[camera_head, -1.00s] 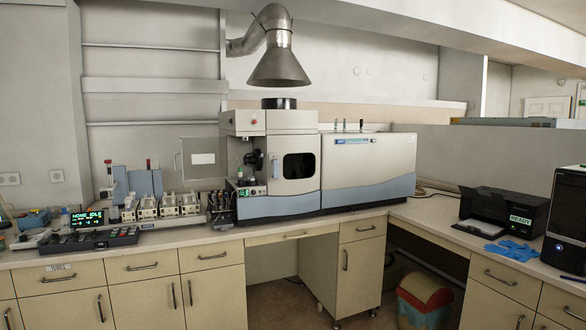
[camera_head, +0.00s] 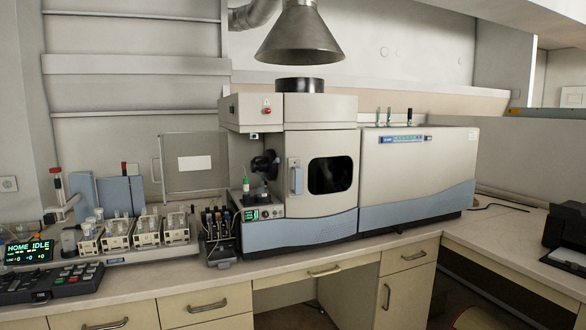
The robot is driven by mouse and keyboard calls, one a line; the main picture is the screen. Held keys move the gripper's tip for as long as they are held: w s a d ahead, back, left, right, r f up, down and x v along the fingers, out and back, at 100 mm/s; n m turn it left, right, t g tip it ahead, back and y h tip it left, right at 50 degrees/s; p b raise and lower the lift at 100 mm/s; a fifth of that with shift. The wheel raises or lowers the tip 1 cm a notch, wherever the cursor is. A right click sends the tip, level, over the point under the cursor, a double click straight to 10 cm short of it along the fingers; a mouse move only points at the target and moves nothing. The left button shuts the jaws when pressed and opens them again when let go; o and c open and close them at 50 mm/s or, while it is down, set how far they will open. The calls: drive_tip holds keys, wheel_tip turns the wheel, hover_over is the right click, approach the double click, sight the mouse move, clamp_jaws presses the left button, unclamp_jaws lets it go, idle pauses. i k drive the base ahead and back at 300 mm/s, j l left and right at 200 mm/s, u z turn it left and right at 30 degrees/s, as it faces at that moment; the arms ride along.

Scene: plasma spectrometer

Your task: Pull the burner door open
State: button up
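The burner door (camera_head: 308,204) is the light grey front panel of the spectrometer, left of centre on the instrument. It has a dark window (camera_head: 330,175) and a blue-grey vertical handle (camera_head: 297,180) near its left edge. The door looks closed, flush with the body. Left of it is an open bay (camera_head: 262,165) with a dark round part inside. A clear panel (camera_head: 195,163) with a white label stands swung out at the left of the bay. My gripper and arm are not in view.
The spectrometer's right housing (camera_head: 415,170) adjoins the door section. A metal exhaust hood (camera_head: 299,35) hangs above. Sampler modules (camera_head: 147,230), a small bottle rack (camera_head: 217,235) and a control panel (camera_head: 45,282) stand left on the bench. A bench strip (camera_head: 330,258) in front of the door is clear.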

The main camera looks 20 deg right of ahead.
sight(321, 167)
drive_tip(key=i+l, duration=0.15)
drive_tip(key=i, duration=0.35)
drive_tip(key=i+l, duration=0.15)
drive_tip(key=i, duration=0.35)
drive_tip(key=i+l, duration=0.15)
drive_tip(key=i, duration=0.35)
